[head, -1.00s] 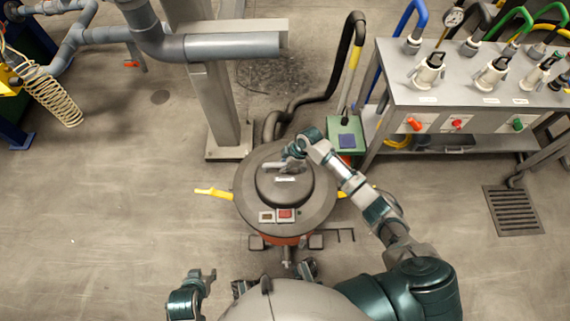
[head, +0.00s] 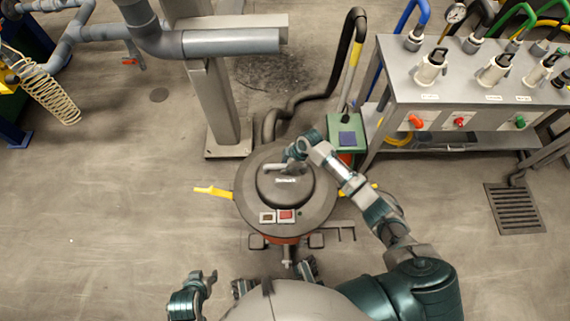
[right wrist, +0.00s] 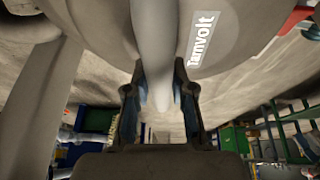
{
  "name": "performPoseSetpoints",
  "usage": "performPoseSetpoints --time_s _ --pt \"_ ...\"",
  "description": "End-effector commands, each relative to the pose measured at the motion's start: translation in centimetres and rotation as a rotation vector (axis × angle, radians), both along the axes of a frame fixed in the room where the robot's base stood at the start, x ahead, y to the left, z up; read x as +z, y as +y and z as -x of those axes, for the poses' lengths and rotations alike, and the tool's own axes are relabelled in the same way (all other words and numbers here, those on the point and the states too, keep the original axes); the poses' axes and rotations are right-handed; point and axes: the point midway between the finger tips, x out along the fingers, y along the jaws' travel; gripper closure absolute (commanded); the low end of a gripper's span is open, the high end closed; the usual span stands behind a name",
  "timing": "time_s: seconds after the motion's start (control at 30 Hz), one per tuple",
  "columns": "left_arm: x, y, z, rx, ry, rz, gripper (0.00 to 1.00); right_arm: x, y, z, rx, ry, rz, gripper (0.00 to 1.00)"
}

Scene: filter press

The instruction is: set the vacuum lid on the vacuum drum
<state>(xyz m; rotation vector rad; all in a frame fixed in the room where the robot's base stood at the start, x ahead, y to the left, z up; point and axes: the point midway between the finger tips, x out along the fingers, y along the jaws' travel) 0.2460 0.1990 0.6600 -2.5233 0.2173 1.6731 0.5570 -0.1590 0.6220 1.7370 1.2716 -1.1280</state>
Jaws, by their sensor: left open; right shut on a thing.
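The vacuum lid (head: 316,216) is a dark grey disc with a raised dome, a handle and a red switch on its front. It sits over the orange vacuum drum (head: 284,240), of which only a strip shows below the lid; I cannot tell whether it is fully seated. My right gripper (head: 284,167) is shut on the lid's handle at the top of the dome. The right wrist view shows the light grey handle (right wrist: 153,60) between the fingers (right wrist: 158,97) and the "Tarnvolt" label beside it. My left gripper (head: 206,278) is open and empty at the lower left, away from the drum.
Yellow latches (head: 213,192) stick out at the drum's sides. A steel post (head: 222,105) and a black hose (head: 310,97) stand behind it. A green box (head: 347,127) and a steel bench (head: 400,85) are at the right.

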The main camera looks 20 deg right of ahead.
Motion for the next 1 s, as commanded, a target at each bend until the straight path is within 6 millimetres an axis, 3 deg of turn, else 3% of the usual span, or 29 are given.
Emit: performPoseSetpoints --time_s 0.33,0.37,0.47,0.77,1.0 --pt "-0.1 0.0 0.0 0.000 0.001 0.000 0.54 0.1 0.1 -0.2 0.000 -0.007 -0.004 1.00" --pt "-0.1 0.0 0.0 0.000 0.001 0.000 0.54 0.1 0.1 -0.2 0.000 -0.007 -0.003 0.69" --pt "-0.1 0.0 0.0 0.000 0.001 0.000 0.54 0.0 0.1 -0.2 0.000 -0.005 -0.003 0.47" --pt "-0.2 0.0 -0.1 0.000 0.002 0.000 0.54 -0.4 -0.1 0.1 0.000 0.004 0.002 0.47" --pt "-0.2 0.0 0.0 0.000 0.002 0.000 0.54 2.8 -1.3 0.4 0.001 -0.003 0.002 0.47"
